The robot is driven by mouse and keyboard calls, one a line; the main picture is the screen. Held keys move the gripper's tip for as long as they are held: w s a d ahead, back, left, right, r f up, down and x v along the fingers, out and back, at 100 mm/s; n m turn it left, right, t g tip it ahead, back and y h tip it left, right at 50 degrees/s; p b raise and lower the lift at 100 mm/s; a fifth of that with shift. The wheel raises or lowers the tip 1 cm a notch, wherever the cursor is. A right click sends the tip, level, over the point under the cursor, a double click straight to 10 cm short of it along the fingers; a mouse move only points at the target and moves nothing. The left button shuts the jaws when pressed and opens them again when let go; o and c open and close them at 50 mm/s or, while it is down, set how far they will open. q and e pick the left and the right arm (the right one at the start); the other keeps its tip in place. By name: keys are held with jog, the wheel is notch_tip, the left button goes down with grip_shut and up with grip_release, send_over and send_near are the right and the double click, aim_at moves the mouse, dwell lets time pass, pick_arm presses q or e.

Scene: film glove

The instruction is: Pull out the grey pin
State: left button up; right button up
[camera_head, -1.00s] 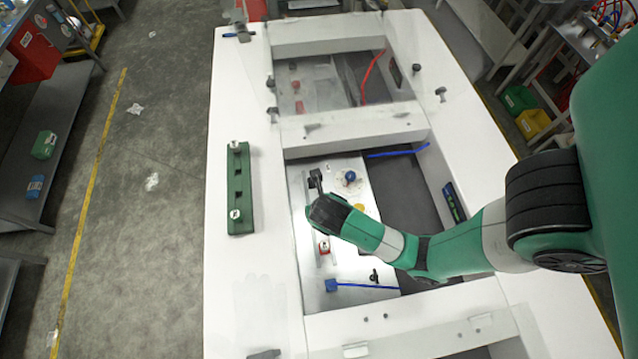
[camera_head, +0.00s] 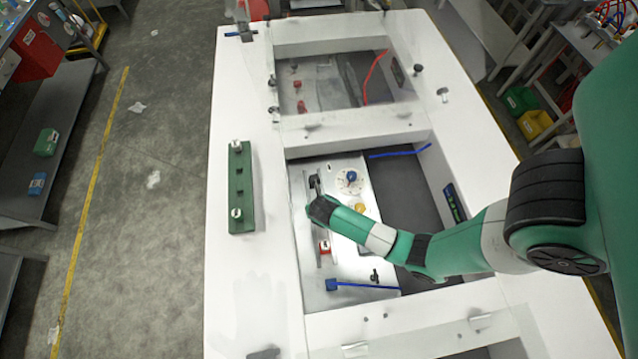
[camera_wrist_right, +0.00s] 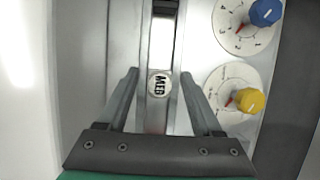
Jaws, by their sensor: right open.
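In the right wrist view, a round grey cap with dark lettering (camera_wrist_right: 158,85), which looks like the end of the grey pin, sits over the slotted metal rail (camera_wrist_right: 160,35). My right gripper (camera_wrist_right: 158,75) is open, with one finger on each side of the cap and gaps between. The cap's shaft is hidden. In the head view my right gripper (camera_head: 315,185) is over the metal panel (camera_head: 345,295), and my arm hides the pin there. My left gripper is not in view.
A blue knob (camera_wrist_right: 265,12) and a yellow knob (camera_wrist_right: 251,101) stand right of the fingers. A red labelled block (camera_head: 324,247) is on the panel. A green block (camera_head: 240,180) with two labelled pegs lies on the white frame. White walls surround the recess.

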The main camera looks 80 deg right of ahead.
grip_shut()
jog(key=shift+r, duration=0.55)
dwell(0.5)
jog(key=shift+r, duration=1.9)
jog(key=shift+r, duration=1.5)
